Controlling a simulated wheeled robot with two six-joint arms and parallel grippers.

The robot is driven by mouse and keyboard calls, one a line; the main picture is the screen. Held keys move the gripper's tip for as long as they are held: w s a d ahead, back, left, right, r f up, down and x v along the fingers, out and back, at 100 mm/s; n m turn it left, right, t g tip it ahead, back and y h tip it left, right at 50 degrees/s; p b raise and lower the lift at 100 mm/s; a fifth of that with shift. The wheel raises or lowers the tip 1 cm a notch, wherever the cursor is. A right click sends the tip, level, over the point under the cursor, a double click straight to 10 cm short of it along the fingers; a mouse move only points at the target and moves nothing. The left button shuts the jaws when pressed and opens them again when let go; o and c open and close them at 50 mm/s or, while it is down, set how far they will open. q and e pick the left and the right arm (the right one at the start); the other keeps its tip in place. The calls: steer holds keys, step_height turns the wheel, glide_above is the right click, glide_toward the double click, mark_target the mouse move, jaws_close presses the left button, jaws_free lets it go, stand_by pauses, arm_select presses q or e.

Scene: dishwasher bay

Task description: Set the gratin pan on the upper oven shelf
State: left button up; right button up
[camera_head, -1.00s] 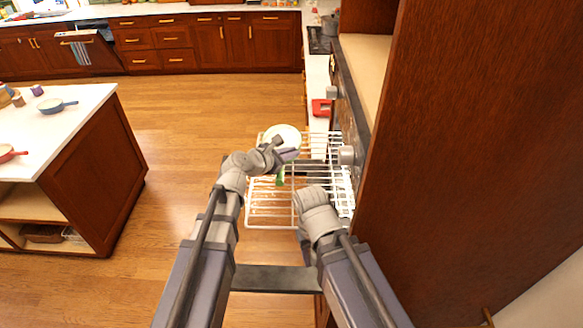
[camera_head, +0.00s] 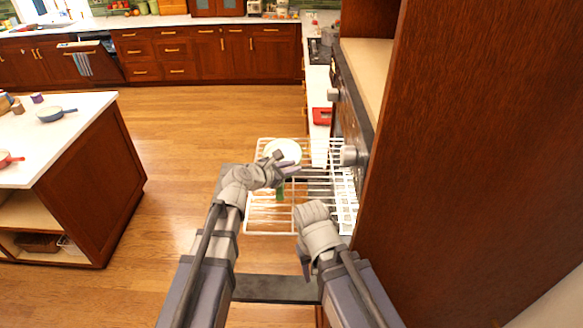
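A pale round dish (camera_head: 283,150), which looks like the gratin pan, is at the far left part of a pulled-out white wire shelf (camera_head: 268,229). My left gripper (camera_head: 287,168) is at the dish's near edge and overlaps it in the picture. I cannot tell whether its fingers grip the dish, or whether the dish rests on the wires or is just above them. My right gripper (camera_head: 306,268) hangs below its wrist at the near side of the shelf. Its fingers are mostly hidden, and no held object shows.
A small green object (camera_head: 280,193) shows at the shelf below my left gripper. A tall brown cabinet panel (camera_head: 470,150) closes off the right side. A red item (camera_head: 322,116) lies on the counter beyond. An island (camera_head: 90,190) stands left, with open floor between.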

arm_select(q)
steer(key=shift+o, duration=1.3)
steer(key=shift+r, duration=0.1)
steer(key=shift+s+a+r, duration=0.1)
steer(key=shift+s+r, duration=0.05)
steer(key=shift+r, duration=0.05)
steer(key=p+v, duration=0.5)
steer(key=v, duration=0.6)
steer(key=shift+s+a, duration=0.15)
steer(key=shift+a, duration=0.05)
